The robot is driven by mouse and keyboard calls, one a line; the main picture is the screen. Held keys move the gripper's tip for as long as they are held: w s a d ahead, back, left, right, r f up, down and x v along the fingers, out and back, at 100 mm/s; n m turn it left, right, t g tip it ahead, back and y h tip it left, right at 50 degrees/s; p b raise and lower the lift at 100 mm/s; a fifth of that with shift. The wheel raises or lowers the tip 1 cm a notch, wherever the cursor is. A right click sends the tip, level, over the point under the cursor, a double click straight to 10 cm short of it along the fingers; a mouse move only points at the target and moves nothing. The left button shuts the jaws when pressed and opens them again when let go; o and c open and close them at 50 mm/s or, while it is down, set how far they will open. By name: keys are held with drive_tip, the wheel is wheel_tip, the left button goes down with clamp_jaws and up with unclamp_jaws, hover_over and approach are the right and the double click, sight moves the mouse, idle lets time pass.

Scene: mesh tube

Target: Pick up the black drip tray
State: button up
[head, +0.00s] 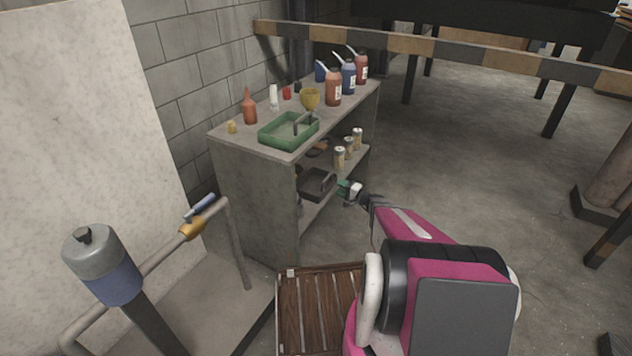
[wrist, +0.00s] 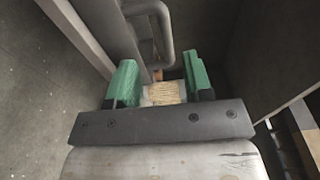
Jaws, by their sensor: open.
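The black drip tray (head: 316,184) sits on a lower shelf of the grey cabinet, at its open side, in the head view. It looks like a dark shallow box with a raised handle bar. My gripper (head: 347,188) is just to the right of the tray, at the shelf opening. In the wrist view my gripper (wrist: 160,72) has its two green fingers apart, open. A grey bent bar (wrist: 162,38), apparently the tray's handle, lies just beyond and partly between the fingertips. I cannot tell whether they touch.
Several cans (head: 340,158) stand on a shelf beyond the black tray. A wooden slatted pallet (head: 318,305) lies in front.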

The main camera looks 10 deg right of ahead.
drive_tip(key=shift+r+x, duration=0.15)
drive_tip(key=shift+x, duration=2.55)
drive_tip(key=shift+r+x, duration=0.15)
drive_tip(key=shift+x, duration=2.6)
drive_tip(key=shift+w+d, duration=0.1)
drive_tip(key=shift+d, duration=0.05)
drive_tip(key=shift+c, duration=0.3)
clamp_jaws()
